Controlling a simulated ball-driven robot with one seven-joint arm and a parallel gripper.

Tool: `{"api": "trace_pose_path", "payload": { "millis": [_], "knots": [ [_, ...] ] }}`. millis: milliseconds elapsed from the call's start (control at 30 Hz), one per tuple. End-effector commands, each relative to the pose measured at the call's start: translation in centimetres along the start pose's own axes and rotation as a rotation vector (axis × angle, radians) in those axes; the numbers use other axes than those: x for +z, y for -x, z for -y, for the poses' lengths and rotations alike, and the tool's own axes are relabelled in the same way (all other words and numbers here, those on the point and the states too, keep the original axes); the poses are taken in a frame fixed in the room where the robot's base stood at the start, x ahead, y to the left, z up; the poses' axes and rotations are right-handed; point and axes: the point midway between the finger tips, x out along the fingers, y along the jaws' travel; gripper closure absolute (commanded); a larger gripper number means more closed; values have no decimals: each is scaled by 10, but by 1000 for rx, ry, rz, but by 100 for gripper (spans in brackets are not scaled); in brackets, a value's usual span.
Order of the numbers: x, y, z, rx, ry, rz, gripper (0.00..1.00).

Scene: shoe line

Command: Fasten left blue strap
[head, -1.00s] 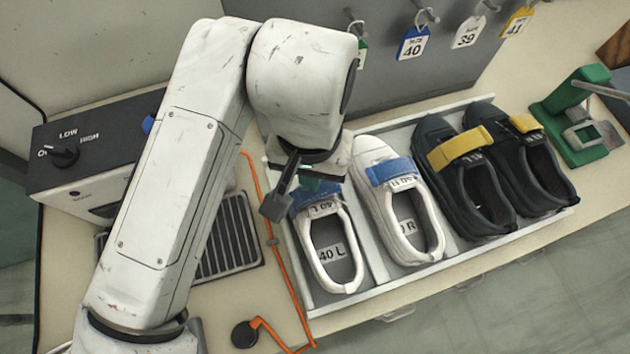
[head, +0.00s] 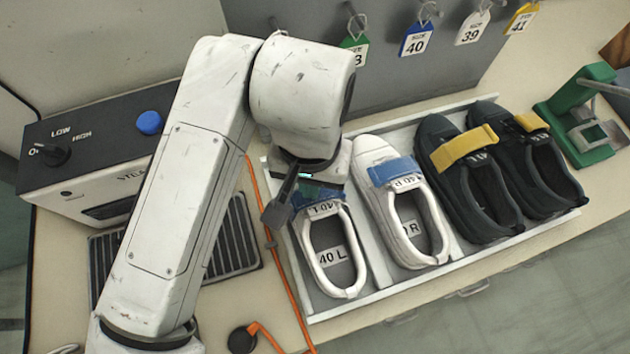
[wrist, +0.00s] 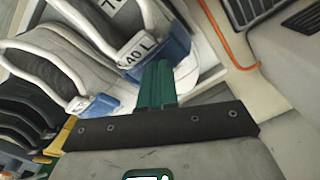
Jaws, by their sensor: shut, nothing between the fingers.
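The left white shoe (head: 351,291), marked 40 L, stands in the tray at its left end. In the wrist view the strap (wrist: 176,37) lies next to the 40 L tag. My gripper's green fingers (wrist: 160,66) are together and empty, with the tips close to the strap; I cannot tell whether they touch it. Whether the strap is fastened is not clear. The right white shoe (head: 434,222) has a blue strap (head: 395,171) lying across it.
Two black shoes with yellow straps (head: 465,147) fill the right of the tray (head: 385,290). A steamer box (head: 100,140) and an orange cord (head: 288,285) lie to the left. Size tags (head: 415,40) hang behind. A green clamp-like tool (head: 585,115) stands at right.

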Motion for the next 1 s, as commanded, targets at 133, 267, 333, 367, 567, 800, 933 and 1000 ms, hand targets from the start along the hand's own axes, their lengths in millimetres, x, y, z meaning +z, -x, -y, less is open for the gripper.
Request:
{"api": "trace_pose_path", "payload": {
  "millis": [133,267,333,367,567,800,933,1000],
  "knots": [
    [0,4,0,0,0,0,100],
    [0,14,0,0,0,-1,100],
    [0,21,0,0,0,-1,100],
    [0,24,0,0,0,-1,100],
    [0,41,0,1,-1,-1,100],
    [0,63,0,0,0,-1,100],
    [0,75,0,0,-1,-1,100],
    [0,81,0,0,-1,-1,100]
  ]
}}
